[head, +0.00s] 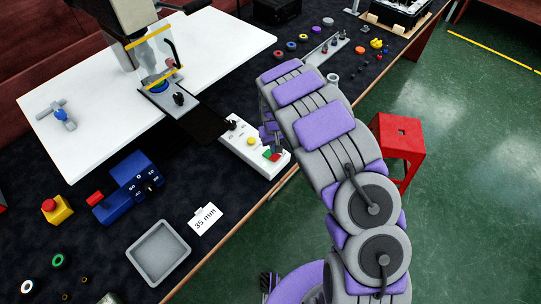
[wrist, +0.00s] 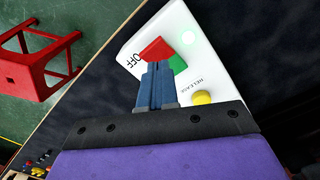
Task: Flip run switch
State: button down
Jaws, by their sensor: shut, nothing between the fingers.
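A white control box (head: 240,133) lies at the table's edge, and it fills the middle of the wrist view (wrist: 207,67). The run switch has a red half (wrist: 158,50) beside the word OFF and a green half (wrist: 179,64). In the head view my gripper is partly hidden by my arm.
A white board (head: 110,100) with a clamp fixture (head: 160,88) lies left of the box. A blue dial unit (head: 130,187), a grey tray (head: 158,252) and a "35 mm" card (head: 205,219) lie nearer. A red stool (head: 400,140) stands on the green floor.

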jog(key=shift+f, duration=1.55)
dwell(0.7)
jog(key=shift+r+p, duration=1.25)
jog(key=shift+r, duration=2.25)
jog(key=shift+r, duration=0.1)
jog(key=s+d+r+m, duration=0.2)
jog(key=s+d+r, duration=0.4)
jog(key=r, duration=0.3)
jog(key=s+d+r+m, duration=0.1)
jog(key=s+d+r, duration=0.55)
jog(key=r, duration=0.35)
jog(key=s+d+r, duration=0.1)
jog(key=s+r, duration=0.1)
jog(key=s, duration=0.7)
jog(key=s+d+r+m+g, duration=0.1)
jog(key=s+r, duration=0.2)
jog(key=s, duration=0.6)
jog(key=s+d+r, duration=0.1)
jog(key=s+r, duration=0.1)
jog(key=s, duration=0.7)
jog(key=shift+s+d+r+g, duration=0.15)
jog(key=shift+d+r+g, duration=0.2)
jog(key=shift+g, duration=0.05)
